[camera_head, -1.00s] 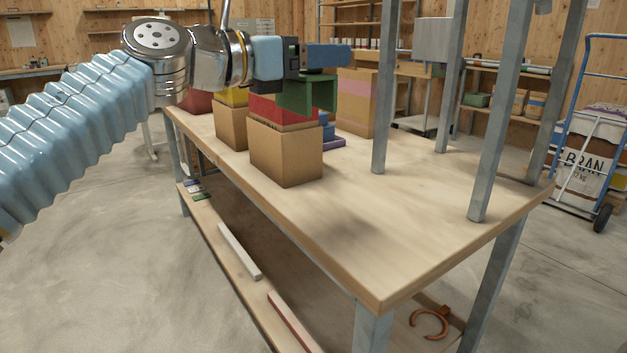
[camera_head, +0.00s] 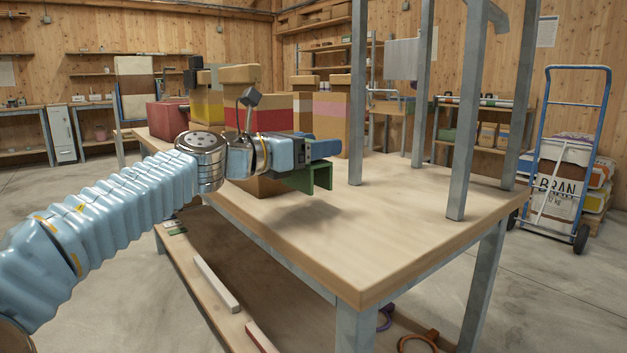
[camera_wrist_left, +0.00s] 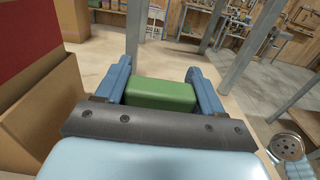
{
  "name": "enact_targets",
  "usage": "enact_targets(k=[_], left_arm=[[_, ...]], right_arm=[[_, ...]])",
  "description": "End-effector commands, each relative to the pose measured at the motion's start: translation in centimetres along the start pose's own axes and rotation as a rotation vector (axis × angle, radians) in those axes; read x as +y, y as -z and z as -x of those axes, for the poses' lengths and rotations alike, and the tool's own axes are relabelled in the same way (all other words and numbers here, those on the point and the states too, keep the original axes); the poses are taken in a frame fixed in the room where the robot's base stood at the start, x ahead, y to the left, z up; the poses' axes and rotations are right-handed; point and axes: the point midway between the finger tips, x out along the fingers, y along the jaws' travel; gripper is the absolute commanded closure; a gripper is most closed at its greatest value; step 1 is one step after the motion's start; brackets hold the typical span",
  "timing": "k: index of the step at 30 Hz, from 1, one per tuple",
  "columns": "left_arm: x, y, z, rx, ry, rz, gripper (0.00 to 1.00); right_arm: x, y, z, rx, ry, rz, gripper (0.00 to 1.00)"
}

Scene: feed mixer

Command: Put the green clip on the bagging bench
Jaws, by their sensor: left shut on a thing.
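My left gripper (camera_head: 322,158) is shut on the green clip (camera_head: 318,178), a dark green angular piece hanging below its blue fingers. The left wrist view also shows the clip (camera_wrist_left: 161,96) between the two blue fingers. The gripper holds it above the wooden top of the bagging bench (camera_head: 400,220), with a shadow on the top beneath it. A cardboard box (camera_head: 258,187) is partly hidden behind the gripper and wrist. My right gripper is not in view.
Metal posts (camera_head: 466,120) rise from the bench's right part. Several boxes and bags, including a pink-banded one (camera_head: 331,115), stand on the back left part. The front middle of the top is clear. A blue hand truck (camera_head: 545,150) stands at the right.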

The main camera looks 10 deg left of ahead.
Motion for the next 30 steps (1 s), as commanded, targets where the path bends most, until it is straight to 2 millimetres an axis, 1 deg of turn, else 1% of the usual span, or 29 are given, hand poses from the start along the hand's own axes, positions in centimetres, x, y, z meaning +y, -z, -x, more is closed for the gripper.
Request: enact_targets(k=[5,6,9,10,12,18,23,24,28,30], left_arm=[[0.7,1.2,-0.5,0.000,0.000,0.002,0.61],[1.0,1.7,-0.7,0.000,0.000,0.002,0.61],[0.9,3.9,-0.6,0.000,0.000,0.002,0.61],[0.9,4.3,-0.6,0.000,0.000,0.001,0.61],[0.9,4.5,-0.6,-0.001,0.000,0.001,0.61],[0.9,4.2,-0.6,-0.001,0.001,0.001,0.61],[0.9,4.7,-0.6,-0.001,0.001,0.001,0.61],[0.9,4.6,-0.6,-0.001,0.001,0.001,0.28],[0.9,4.5,-0.6,-0.001,0.001,0.001,0.08],[0.9,4.5,-0.6,-0.001,0.001,0.001,0.07]], right_arm=[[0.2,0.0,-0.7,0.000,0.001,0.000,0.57],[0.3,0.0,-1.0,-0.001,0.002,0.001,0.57],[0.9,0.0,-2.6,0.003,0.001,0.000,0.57],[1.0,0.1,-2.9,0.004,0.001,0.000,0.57],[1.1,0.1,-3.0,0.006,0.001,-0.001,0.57],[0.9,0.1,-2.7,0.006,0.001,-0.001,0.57],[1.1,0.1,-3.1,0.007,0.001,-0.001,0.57],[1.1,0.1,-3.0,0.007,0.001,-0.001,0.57],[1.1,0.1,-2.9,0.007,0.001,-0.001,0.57],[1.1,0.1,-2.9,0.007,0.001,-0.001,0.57]])
